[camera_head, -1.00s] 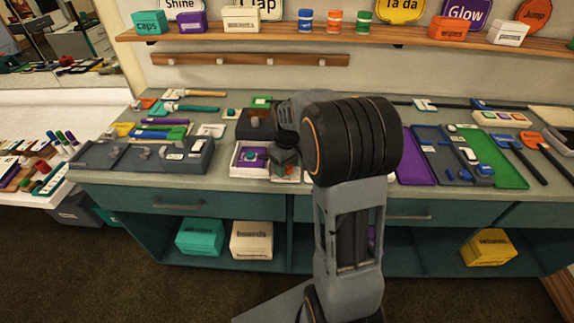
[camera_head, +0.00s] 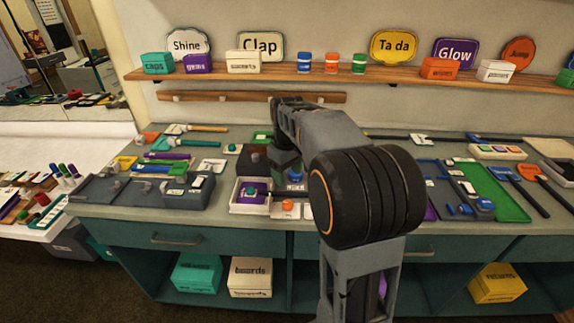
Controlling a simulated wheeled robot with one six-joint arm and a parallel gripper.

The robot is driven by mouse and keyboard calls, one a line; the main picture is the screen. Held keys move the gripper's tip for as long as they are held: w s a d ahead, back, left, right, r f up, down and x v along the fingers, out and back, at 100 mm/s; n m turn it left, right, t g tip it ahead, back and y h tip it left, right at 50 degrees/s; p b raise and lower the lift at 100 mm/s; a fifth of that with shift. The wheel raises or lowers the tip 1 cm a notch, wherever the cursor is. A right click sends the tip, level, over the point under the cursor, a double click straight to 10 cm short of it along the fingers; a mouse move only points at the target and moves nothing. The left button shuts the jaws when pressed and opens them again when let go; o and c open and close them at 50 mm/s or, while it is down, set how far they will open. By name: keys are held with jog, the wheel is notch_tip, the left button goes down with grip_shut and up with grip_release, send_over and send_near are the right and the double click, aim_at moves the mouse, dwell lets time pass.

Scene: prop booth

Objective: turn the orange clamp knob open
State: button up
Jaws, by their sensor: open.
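I cannot make out the orange clamp knob for certain. A small orange piece (camera_head: 287,205) lies on a pale card at the bench's front edge, below my arm, and I cannot tell whether it is the knob. My gripper (camera_head: 286,161) points down over the middle of the bench, behind that orange piece and just right of a dark brown block (camera_head: 253,160). It is open, with nothing seen in it. Its fingertips are small and partly lost against the things behind. My arm's large black joint hides the bench to the right.
A white box with a purple piece (camera_head: 251,192) stands at the front, left of the orange piece. A grey tray (camera_head: 100,190) lies at the left, green (camera_head: 495,190) and grey trays at the right. A shelf (camera_head: 400,76) with boxes and a peg rail (camera_head: 200,97) are behind.

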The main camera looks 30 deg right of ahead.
jog(key=shift+r, duration=1.15)
jog(key=s+a+f+m+t+p, duration=0.1)
jog(key=s+a, duration=0.4)
jog(key=s, duration=0.3)
jog(key=s+a+f+m+t+p, duration=0.1)
jog(key=s+a, duration=0.3)
jog(key=s, duration=0.4)
jog(key=shift+s+a+f+m+t, duration=0.15)
jog(key=shift+a+f+m+t, duration=0.3)
jog(key=shift+f+t, duration=0.3)
